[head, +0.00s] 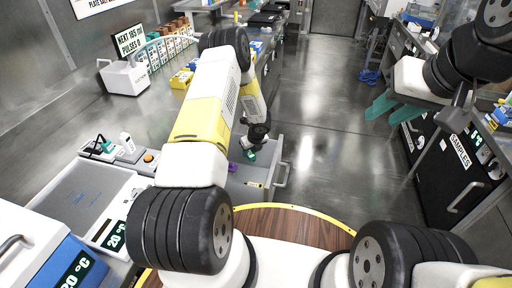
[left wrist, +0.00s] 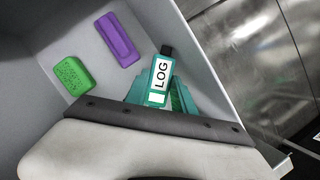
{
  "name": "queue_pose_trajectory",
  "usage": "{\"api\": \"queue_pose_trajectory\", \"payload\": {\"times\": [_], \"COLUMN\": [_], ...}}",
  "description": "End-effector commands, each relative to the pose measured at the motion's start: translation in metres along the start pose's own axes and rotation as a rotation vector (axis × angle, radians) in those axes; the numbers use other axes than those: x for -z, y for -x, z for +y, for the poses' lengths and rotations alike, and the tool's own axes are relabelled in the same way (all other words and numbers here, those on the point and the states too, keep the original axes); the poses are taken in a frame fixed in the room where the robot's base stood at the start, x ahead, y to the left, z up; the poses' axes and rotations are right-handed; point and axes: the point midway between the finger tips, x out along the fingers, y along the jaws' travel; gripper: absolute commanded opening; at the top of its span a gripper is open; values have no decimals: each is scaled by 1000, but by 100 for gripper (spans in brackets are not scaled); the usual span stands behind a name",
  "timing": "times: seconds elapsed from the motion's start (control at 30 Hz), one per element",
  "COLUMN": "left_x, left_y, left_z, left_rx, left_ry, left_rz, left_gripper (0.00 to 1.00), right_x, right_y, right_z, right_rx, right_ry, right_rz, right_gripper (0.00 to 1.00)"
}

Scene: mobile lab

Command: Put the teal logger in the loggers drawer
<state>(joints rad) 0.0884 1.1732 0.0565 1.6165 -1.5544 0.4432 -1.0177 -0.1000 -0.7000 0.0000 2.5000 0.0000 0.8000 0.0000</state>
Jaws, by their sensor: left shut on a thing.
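The teal logger (left wrist: 162,76), with a white LOG label and a dark end, is between the teal fingers of my left gripper (left wrist: 157,92) in the left wrist view. My left gripper is shut on it. It is over or inside an open grey drawer (left wrist: 212,62); I cannot tell whether the logger touches the drawer floor. In the head view the open drawer (head: 270,158) is below my left gripper (head: 250,153), and the logger cannot be made out clearly. My right gripper (head: 394,108) is open and empty, raised at the right over the floor.
A purple block (left wrist: 118,39) and a green textured block (left wrist: 73,76) lie in the drawer to the left of the logger. The drawer handle (head: 283,176) juts into the aisle. A bench with a 20 °C device is at left; a SAMPLES cabinet (head: 455,165) is at right. The middle floor is clear.

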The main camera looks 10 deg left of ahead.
Motion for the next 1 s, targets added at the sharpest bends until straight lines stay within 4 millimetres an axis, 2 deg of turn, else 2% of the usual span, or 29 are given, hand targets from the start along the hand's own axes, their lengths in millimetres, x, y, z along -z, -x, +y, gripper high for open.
{"api": "queue_pose_trajectory", "payload": {"times": [0.03, 0.1, 0.37, 0.6, 1.0], "left_x": [5, 10, 16, 29, 31], "left_y": [-12, -24, -42, -72, -77], "left_z": [0, 1, 0, 1, 0], "left_rx": [-1, -1, -1, -2, -1], "left_ry": [-1, 0, 2, 3, 3], "left_rz": [2, 1, -1, -1, -1], "left_gripper": [0, 0, 0, 0, 0], "right_x": [0, 0, 0, 0, 0], "right_y": [0, 0, 0, 0, 0], "right_z": [0, 0, 0, 0, 0], "right_rx": [0, 0, 0, 0, 0], "right_ry": [0, 0, 0, 0, 0], "right_rz": [0, 0, 0, 0, 0], "right_gripper": [34, 34, 34, 34, 34]}}
